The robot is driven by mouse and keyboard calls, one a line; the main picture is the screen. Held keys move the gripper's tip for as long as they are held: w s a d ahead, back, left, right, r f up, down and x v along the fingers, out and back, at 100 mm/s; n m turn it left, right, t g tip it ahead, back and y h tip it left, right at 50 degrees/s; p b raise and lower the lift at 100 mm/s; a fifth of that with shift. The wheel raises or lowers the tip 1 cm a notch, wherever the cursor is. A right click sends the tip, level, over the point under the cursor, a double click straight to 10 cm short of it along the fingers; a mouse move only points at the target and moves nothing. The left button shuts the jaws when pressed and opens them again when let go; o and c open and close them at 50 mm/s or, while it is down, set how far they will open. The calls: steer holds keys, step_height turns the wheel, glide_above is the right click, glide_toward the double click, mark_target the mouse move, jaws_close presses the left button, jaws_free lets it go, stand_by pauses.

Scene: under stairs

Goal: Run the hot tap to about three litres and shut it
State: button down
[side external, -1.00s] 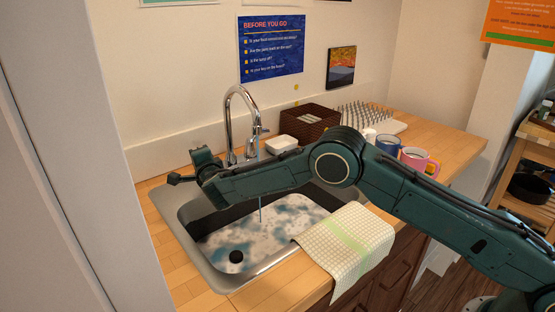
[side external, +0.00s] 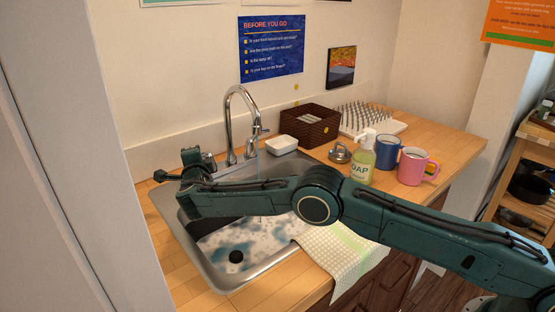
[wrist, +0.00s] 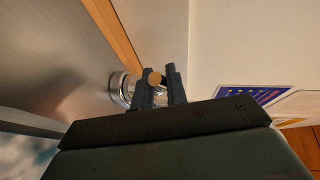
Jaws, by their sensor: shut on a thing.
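The chrome tap (side external: 230,120) stands behind the sink (side external: 265,275). A thin bluish stream (side external: 259,172) falls from its spout. Patchy white and blue water lies in the basin (side external: 275,238); I cannot read its volume. A lever shows on the tap's right side. In the side view my wrist is at the sink's back left, and the fingers' hold cannot be made out there.
A checked cloth (side external: 342,255) hangs over the sink's front right edge. A white dish (side external: 281,145), brown basket (side external: 310,127), soap bottle (side external: 361,160), blue mug (side external: 388,150) and pink mug (side external: 412,168) stand to the right. A round black piece (side external: 236,256) shows in the basin.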

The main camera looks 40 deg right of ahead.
steer(key=shift+a, duration=0.1)
steer(key=c, duration=1.4)
jaws_free()
steer(key=shift+s, duration=0.1)
steer(key=v, duration=1.3)
steer(key=shift+s+a, duration=0.15)
steer(key=shift+s, duration=0.1)
steer(key=shift+r, duration=0.1)
